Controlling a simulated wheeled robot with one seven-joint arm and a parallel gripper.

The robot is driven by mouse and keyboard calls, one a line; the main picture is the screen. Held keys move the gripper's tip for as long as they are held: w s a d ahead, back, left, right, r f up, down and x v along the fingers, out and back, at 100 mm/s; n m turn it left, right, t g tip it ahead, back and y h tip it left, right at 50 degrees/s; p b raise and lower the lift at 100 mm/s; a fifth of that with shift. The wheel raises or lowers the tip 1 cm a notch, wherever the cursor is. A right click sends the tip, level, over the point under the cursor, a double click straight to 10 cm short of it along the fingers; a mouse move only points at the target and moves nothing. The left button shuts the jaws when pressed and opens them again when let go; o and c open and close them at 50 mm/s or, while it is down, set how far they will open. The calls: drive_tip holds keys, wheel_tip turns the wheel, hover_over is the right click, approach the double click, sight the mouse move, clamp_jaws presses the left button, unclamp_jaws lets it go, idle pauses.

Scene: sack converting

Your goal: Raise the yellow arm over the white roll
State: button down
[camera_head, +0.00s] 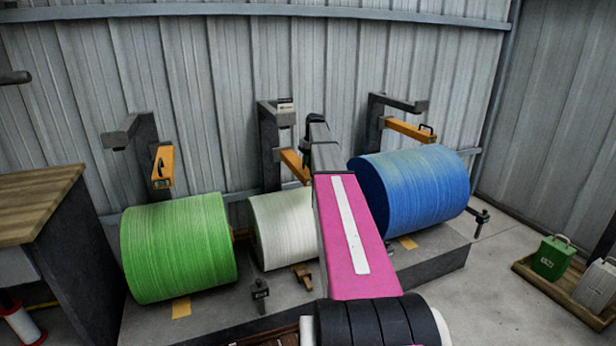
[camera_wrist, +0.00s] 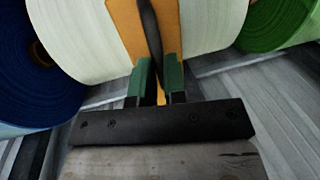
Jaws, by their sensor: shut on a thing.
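The white roll (camera_head: 284,228) lies in the middle of the low stand, between the green roll and the blue roll. Its yellow arm (camera_head: 293,164) extends from a dark post behind it; its far end is hidden behind my pink arm. In the wrist view the yellow arm (camera_wrist: 127,25) lies in front of the white roll (camera_wrist: 80,35) and carries a black handle (camera_wrist: 150,30). My gripper (camera_wrist: 158,72) has its green fingers on either side of this handle, shut on it. In the head view my gripper is hidden.
The green roll (camera_head: 178,250) is left and the blue roll (camera_head: 420,192) right, each with its own yellow arm (camera_head: 162,166) (camera_head: 408,130) and post. A wood-topped bench (camera_head: 35,200) stands at left. Green and grey cans (camera_head: 552,258) stand on a floor tray at right. A metal wall closes the back.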

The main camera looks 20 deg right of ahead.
wheel_tip(320, 180, up, 11)
drive_tip(key=shift+r, duration=0.2)
drive_tip(key=c, duration=1.2)
unclamp_jaws()
drive_tip(key=shift+r, duration=0.1)
drive_tip(key=shift+o, duration=0.2)
wheel_tip(320, 180, up, 10)
drive_tip(key=d, duration=0.2)
drive_tip(key=shift+r, duration=0.25)
